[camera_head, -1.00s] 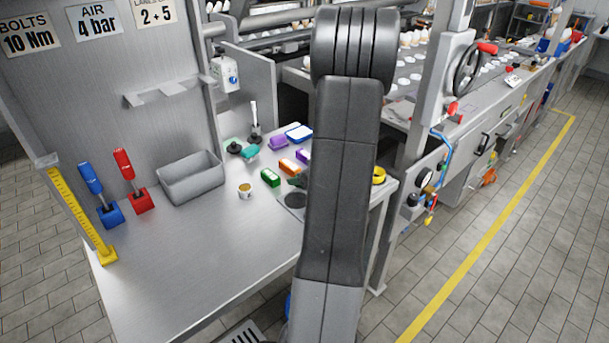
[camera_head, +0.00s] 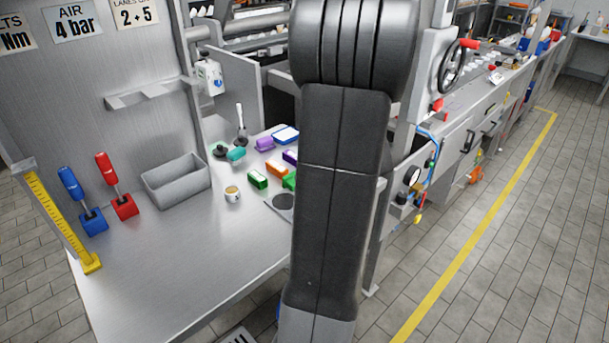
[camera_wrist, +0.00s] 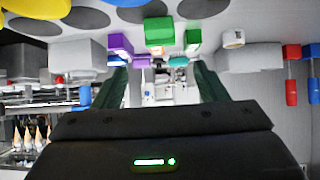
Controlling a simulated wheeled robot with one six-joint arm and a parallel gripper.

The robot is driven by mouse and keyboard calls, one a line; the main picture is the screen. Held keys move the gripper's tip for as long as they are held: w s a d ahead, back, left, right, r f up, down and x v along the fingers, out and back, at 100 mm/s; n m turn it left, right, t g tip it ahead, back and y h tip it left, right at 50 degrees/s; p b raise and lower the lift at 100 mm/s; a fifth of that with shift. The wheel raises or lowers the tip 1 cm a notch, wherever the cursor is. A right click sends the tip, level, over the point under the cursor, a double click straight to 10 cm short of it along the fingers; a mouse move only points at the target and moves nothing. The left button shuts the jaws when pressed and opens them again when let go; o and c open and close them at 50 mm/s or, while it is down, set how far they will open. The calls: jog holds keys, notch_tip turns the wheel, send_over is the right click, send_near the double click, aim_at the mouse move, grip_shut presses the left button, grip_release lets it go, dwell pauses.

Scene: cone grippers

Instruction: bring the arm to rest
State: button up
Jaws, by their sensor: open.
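My arm (camera_head: 335,200) stands upright across the middle of the head view and hides part of the bench's right end. My gripper (camera_wrist: 160,73) shows only in the wrist view, where the picture is upside down. Its two dark green fingers are spread apart. Nothing is held between them. Bench blocks, among them a green block (camera_wrist: 159,30) and a purple block (camera_wrist: 120,43), show beyond the fingers, apart from them.
The metal bench (camera_head: 180,260) has a clear front area. On it are a grey bin (camera_head: 176,183), a small cup (camera_head: 232,194), a blue lever (camera_head: 78,195), a red lever (camera_head: 113,185), a yellow post (camera_head: 60,220) and several coloured blocks. Machinery stands behind.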

aim_at(291, 175)
jog(key=shift+s+d+r, duration=0.35)
jog(key=shift+s, duration=0.05)
jog(key=shift+w+a, duration=0.1)
jog(key=p+x, duration=0.2)
jog(key=x, duration=1)
jog(key=shift+r, duration=1.7)
